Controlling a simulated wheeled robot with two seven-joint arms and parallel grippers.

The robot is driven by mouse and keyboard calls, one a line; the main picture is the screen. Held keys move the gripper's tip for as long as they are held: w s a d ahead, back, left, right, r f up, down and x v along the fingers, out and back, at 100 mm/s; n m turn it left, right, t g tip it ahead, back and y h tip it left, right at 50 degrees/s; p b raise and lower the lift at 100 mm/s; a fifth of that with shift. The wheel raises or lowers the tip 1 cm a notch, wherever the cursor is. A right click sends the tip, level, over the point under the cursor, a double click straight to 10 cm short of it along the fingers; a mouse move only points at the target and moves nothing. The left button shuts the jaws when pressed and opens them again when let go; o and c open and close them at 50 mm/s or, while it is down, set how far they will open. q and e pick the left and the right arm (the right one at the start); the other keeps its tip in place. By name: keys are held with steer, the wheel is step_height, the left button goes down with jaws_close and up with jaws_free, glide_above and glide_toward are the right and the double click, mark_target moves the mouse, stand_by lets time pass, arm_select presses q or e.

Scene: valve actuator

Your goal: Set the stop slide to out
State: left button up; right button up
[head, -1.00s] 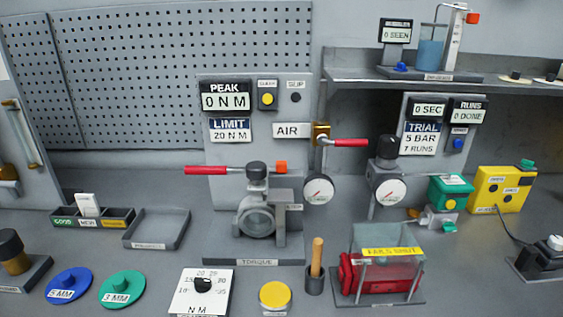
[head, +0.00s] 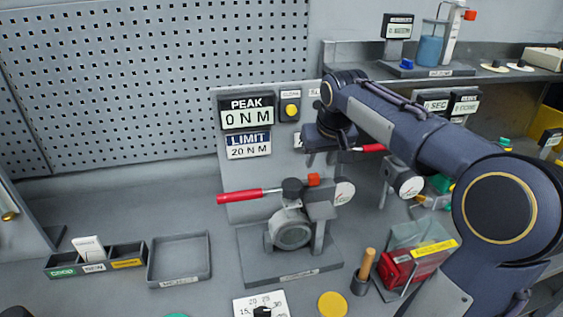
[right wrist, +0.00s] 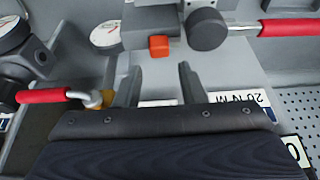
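The torque stand (head: 292,228) stands on the bench with a round valve body and a red-handled lever (head: 250,196) pointing left. A small orange-red block (head: 313,180), which looks like the stop slide, sits at the top right of the stand. It also shows in the right wrist view (right wrist: 159,46), on a grey block beside the dark round lever hub (right wrist: 207,30). My right gripper (right wrist: 158,82) is open and empty, its two fingers pointing toward the orange block with a gap between. In the head view the right gripper hangs above and behind the stand. My left gripper is not in view.
A red-handled air valve (right wrist: 45,96) and gauges lie close to the right gripper. The peak and limit panel (head: 249,115) stands behind the stand. A wooden-handled tool (head: 367,265) and a clear-covered red box (head: 410,265) stand right of it. An empty tray (head: 180,283) lies left.

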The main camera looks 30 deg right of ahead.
mark_target(314, 175)
steer(key=x, duration=0.7)
steer(key=shift+w+d+f+p, duration=0.15)
steer(key=shift+w+f+p, duration=0.05)
steer(key=shift+f+p, duration=0.15)
steer(key=shift+c, duration=0.2)
jaws_close()
